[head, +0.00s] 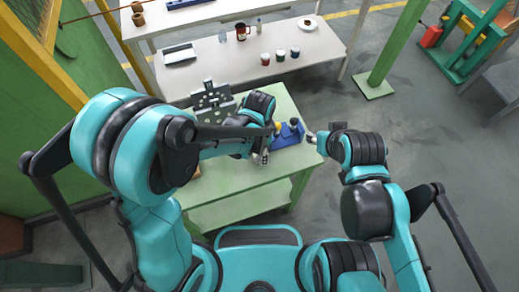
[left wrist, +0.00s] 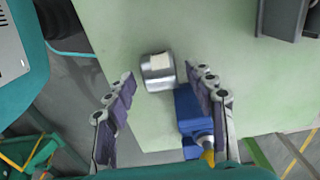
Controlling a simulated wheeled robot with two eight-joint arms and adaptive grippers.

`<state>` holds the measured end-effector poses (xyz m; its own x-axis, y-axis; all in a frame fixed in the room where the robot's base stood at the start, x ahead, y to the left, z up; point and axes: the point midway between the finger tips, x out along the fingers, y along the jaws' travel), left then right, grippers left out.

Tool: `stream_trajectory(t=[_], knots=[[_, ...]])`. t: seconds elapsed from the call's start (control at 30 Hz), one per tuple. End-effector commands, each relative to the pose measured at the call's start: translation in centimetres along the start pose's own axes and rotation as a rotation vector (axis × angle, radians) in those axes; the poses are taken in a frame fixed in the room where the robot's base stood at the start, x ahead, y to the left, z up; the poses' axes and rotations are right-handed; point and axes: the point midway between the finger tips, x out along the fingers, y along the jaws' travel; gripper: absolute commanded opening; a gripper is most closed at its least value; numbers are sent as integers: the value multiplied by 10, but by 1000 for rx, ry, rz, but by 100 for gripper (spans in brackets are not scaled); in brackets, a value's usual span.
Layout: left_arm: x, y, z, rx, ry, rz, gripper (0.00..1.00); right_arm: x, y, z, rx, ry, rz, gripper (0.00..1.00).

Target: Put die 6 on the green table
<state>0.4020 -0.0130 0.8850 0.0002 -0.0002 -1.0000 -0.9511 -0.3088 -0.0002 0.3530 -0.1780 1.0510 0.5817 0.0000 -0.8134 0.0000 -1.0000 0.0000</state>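A small silvery die-like piece (left wrist: 157,72) with a pale face rests on the green table (left wrist: 110,25) in the left wrist view. No number on it is readable, so I cannot tell whether it is die 6. My left gripper (left wrist: 162,84) is open, its fingers spread on either side of the piece with clear gaps. I cannot tell its height above the table. In the head view my left gripper (head: 262,156) is over the green table (head: 235,178), and the piece cannot be made out. My right gripper (head: 313,137) is at the table's right edge, its fingers too small to judge.
A blue holder (head: 291,136) with yellow and dark items stands close to my left gripper; it also shows in the left wrist view (left wrist: 190,108). A dark perforated plate (head: 212,102) stands at the table's back left. A white table (head: 225,70) with cups is behind.

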Motion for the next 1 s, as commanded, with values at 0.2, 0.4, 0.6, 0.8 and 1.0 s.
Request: stream_trajectory(t=[0.2,0.4,0.6,0.8,1.0], knots=[[-3,0,0,0,0,0,54,-2,0,-2,0,0,0,40],[-34,0,0,0,0,0,54,-13,0,-9,0,0,0,40],[-80,0,0,0,0,0,54,-26,0,-18,0,0,0,40],[-112,0,0,0,0,0,54,-33,0,-24,0,0,0,40],[-124,0,0,0,0,0,54,-35,0,-25,0,0,0,40]])
